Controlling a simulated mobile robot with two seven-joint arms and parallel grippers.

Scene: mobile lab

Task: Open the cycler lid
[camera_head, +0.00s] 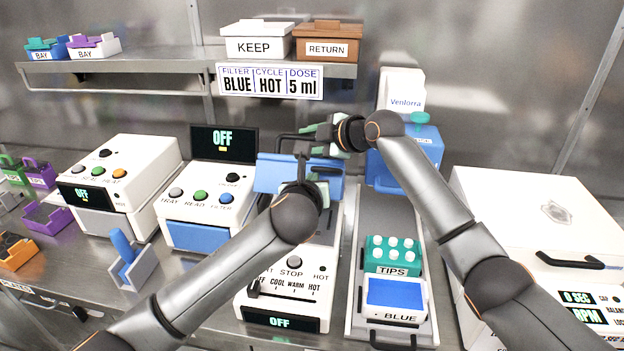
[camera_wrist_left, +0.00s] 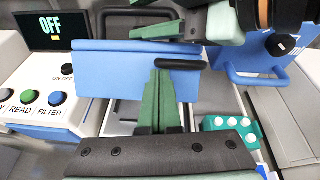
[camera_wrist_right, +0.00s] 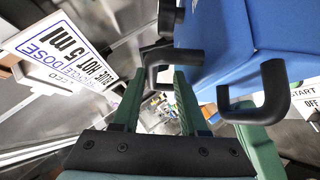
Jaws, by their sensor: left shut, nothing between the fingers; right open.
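The cycler (camera_head: 285,285) is the white machine at the centre, with a knob, a stop button and a display reading OFF. Its blue lid (camera_head: 270,172) is raised and tilted up at the back, with black handles; it also shows in the left wrist view (camera_wrist_left: 110,75). My left gripper (camera_head: 303,165) is shut and empty in front of the lid, its fingertips close to a black handle (camera_wrist_left: 168,62). My right gripper (camera_head: 308,131) is open near the lid's top edge. In the right wrist view a black handle (camera_wrist_right: 170,65) is by its fingertips; contact is unclear.
A white reader (camera_head: 215,185) stands left of the cycler. To its right are a blue dispenser (camera_head: 415,150), a green tips box (camera_head: 393,256) and a blue tray (camera_head: 394,293). A white centrifuge-like box (camera_head: 540,220) stands at far right. A shelf (camera_head: 160,68) hangs above.

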